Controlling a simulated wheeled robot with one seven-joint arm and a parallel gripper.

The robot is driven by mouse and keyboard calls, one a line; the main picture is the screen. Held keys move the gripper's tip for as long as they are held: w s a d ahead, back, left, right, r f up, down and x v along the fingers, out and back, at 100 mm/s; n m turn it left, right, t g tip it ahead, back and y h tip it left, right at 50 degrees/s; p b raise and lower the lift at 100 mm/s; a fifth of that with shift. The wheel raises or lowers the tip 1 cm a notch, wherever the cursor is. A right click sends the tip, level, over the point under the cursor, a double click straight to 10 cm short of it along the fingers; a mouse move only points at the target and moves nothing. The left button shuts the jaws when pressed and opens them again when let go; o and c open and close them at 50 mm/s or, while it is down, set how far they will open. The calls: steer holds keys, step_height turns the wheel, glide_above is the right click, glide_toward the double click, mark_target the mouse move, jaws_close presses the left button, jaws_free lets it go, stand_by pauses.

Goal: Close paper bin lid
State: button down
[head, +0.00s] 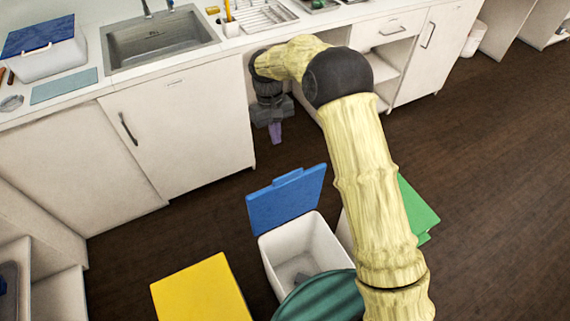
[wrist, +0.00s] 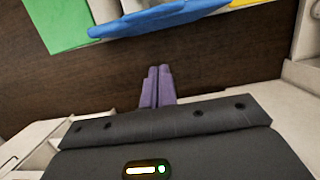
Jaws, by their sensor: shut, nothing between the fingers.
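A white bin (head: 305,243) stands on the floor with its blue lid (head: 287,198) swung up and open at its back edge. The bin's inside shows, with something grey at the bottom. No paper label is legible. My gripper (head: 275,138) is above and behind the raised lid, near the counter front, apart from the lid. Its purple fingers (wrist: 158,75) are shut together and empty. In the wrist view the blue lid (wrist: 160,17) lies beyond the fingertips, across a strip of floor.
A yellow lid (head: 200,290) lies left of the open bin. A green lid (head: 415,208) is to the right, partly behind my arm. White cabinets (head: 185,135) with a sink (head: 160,40) line the back. Dark floor is clear between bins and cabinets.

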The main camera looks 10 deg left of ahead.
steer(key=s+d+f+p, duration=0.1)
steer(key=s+d+f, duration=0.2)
steer(key=f, duration=0.4)
steer(key=shift+s+d+f, duration=0.2)
steer(key=shift+s+f, duration=0.15)
steer(key=shift+s, duration=0.45)
